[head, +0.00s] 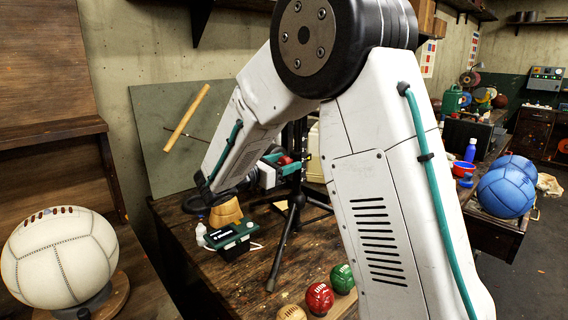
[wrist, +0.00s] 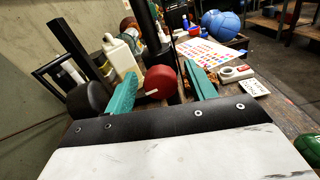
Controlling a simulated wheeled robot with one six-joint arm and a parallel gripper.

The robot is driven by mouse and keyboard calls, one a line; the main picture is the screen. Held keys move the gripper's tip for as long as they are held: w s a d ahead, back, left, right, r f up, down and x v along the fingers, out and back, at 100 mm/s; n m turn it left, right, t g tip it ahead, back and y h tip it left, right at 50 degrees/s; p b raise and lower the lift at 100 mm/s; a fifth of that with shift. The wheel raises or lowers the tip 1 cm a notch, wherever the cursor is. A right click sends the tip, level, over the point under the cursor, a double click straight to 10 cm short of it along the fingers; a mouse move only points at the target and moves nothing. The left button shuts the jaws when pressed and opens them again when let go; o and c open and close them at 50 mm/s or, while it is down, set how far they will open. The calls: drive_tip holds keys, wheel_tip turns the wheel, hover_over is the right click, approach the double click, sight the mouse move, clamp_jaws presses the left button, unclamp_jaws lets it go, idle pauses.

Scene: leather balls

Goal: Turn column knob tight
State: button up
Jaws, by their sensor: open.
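A red column knob (wrist: 160,80) shows in the wrist view between the two teal fingers of my open gripper (wrist: 160,70). A gap shows on each side of the knob, so neither finger appears to touch it. In the head view the red knob (head: 285,160) is small beside the black column (head: 298,185) of a stand with spread legs on the bench. My gripper (head: 279,158) reaches it from the left there, and my arm hides part of the stand. The black column (wrist: 145,30) rises behind the knob in the wrist view.
A white jug (wrist: 120,55) stands close behind my left finger. A coloured chart (wrist: 207,52) and a white roll (wrist: 235,72) lie to the right. On the wooden bench (head: 235,285) are a green device (head: 232,236) and a red ball (head: 320,297).

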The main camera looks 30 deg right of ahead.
drive_tip(key=shift+d, duration=0.2)
drive_tip(key=c, duration=1)
